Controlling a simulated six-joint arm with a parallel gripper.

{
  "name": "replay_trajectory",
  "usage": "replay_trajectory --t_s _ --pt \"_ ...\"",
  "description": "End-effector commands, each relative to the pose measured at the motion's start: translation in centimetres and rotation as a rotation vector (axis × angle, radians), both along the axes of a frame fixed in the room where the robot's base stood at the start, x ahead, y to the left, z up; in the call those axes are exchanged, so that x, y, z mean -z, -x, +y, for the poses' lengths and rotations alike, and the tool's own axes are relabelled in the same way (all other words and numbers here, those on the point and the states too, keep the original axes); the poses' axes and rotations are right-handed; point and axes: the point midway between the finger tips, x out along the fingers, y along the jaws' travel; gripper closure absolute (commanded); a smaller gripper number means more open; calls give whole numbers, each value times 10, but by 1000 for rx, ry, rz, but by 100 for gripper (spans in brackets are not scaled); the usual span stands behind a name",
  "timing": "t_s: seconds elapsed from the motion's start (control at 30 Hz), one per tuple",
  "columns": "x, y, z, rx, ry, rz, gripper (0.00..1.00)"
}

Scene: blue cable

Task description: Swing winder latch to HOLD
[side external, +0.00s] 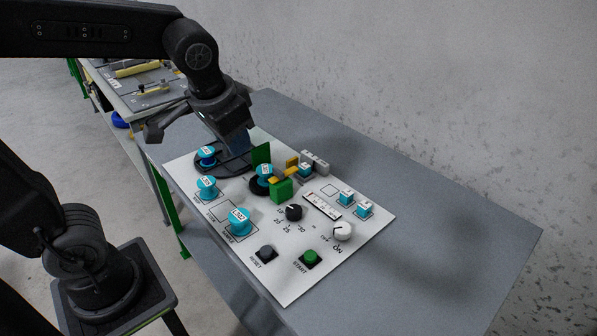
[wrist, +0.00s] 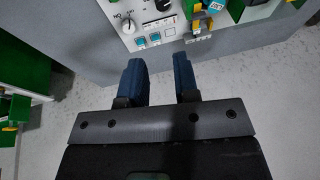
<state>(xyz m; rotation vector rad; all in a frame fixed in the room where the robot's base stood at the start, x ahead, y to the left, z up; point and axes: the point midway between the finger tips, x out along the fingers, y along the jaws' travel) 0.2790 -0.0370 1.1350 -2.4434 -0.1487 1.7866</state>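The winder stands on the white panel (side external: 330,232), with blue spools (side external: 264,170) on black bases, an upright green plate (side external: 261,154), a green block (side external: 281,191) and yellow pieces (side external: 291,162). I cannot tell which piece is the latch, and no HOLD mark is readable. My gripper (side external: 238,148) is over the far-left part of the panel, close to the green plate; contact cannot be told. In the wrist view my gripper (wrist: 160,66) has its two blue fingers apart with nothing between them. A yellow piece (wrist: 196,27) shows beyond the right finger.
Blue spools (side external: 207,187) stand at the panel's left. A black knob (side external: 294,212), white knob (side external: 343,231), grey RESET button (side external: 266,253), green START button (side external: 310,258) and small blue-white blocks (side external: 364,208) also stand up. The grey table (side external: 450,225) is bare at right.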

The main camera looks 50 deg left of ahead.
Motion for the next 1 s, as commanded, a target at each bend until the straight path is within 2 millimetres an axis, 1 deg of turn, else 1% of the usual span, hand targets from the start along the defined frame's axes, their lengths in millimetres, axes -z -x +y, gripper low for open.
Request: replay_trajectory --t_s 0.03,0.17,0.3,0.47,0.57,0.7,0.9,1.0 --pt "3 -14 0 -2 -23 28 76" --pt "9 -47 3 -16 -90 87 88" --pt "22 -84 4 -32 -169 141 100" --pt "45 -125 4 -51 -263 194 100" --pt "63 -149 2 -64 -325 221 100" --pt "93 -180 0 -83 -417 253 100" --pt "140 -216 -5 -107 -543 279 100" --pt "161 -228 -6 -118 -596 284 100"
